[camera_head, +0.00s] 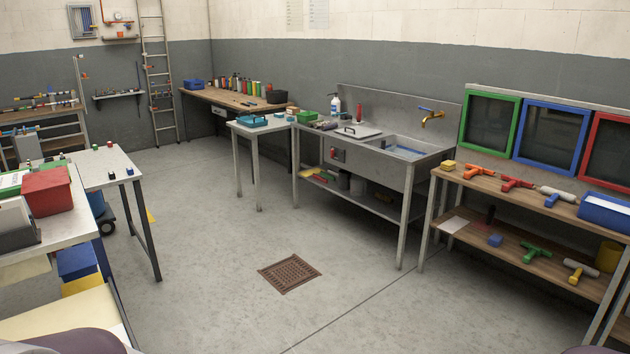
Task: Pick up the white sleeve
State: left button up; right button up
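A white cylinder (557,193), which looks like the white sleeve, lies on its side on the top shelf of the wooden bench (447,179) at the right. It lies between a red tool (516,183) and a blue box (605,211). A tool with a pale cylinder and a yellow handle (580,269) lies on the lower shelf. Neither of my grippers shows in the head view. Only dark rounded parts, which seem to be mine, show at the bottom corners.
An orange tool (479,171) and a yellow block (449,165) lie left on the top shelf. Green, blue and red frames (549,132) stand behind it. A metal sink (396,150) stands left of the bench. A floor drain (289,273) lies in the open floor. A table (97,167) stands left.

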aim_at(316, 125)
jog(key=i+u, duration=0.2)
jog(key=i, duration=2.15)
jog(key=i+z, duration=0.1)
jog(key=i, duration=0.65)
jog(key=i+j, duration=0.1)
jog(key=i, duration=0.65)
jog(key=i+j+z, duration=0.1)
jog(key=i, duration=0.65)
jog(key=i+j+z, duration=0.1)
jog(key=i, duration=0.65)
